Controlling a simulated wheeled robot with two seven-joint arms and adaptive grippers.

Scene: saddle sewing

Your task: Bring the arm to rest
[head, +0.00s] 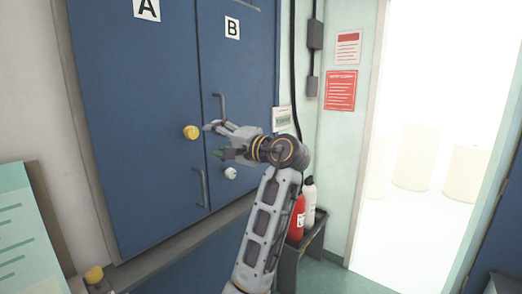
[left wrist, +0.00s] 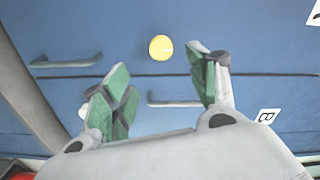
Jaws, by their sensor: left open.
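My left arm (head: 264,225) rises from the bottom of the head view, bent at the wrist. My left gripper (head: 213,140) points left, in front of the blue cabinet doors. Its fingers are apart and nothing shows between them. In the left wrist view the green-padded fingers of the left gripper (left wrist: 157,68) are spread, with the blue cabinet behind. A round yellow knob (head: 191,132) is just left of the fingertips in the head view. It also shows beyond the fingers in the left wrist view (left wrist: 160,47), apart from them. My right gripper is not in view.
The cabinet has door A (head: 135,120) and door B (head: 240,70), both shut, with grey handles (head: 200,188). A white knob (head: 231,174) is below the gripper. A red bottle (head: 297,219) and a white bottle (head: 309,200) stand right of the arm. A bright doorway (head: 420,215) is at right.

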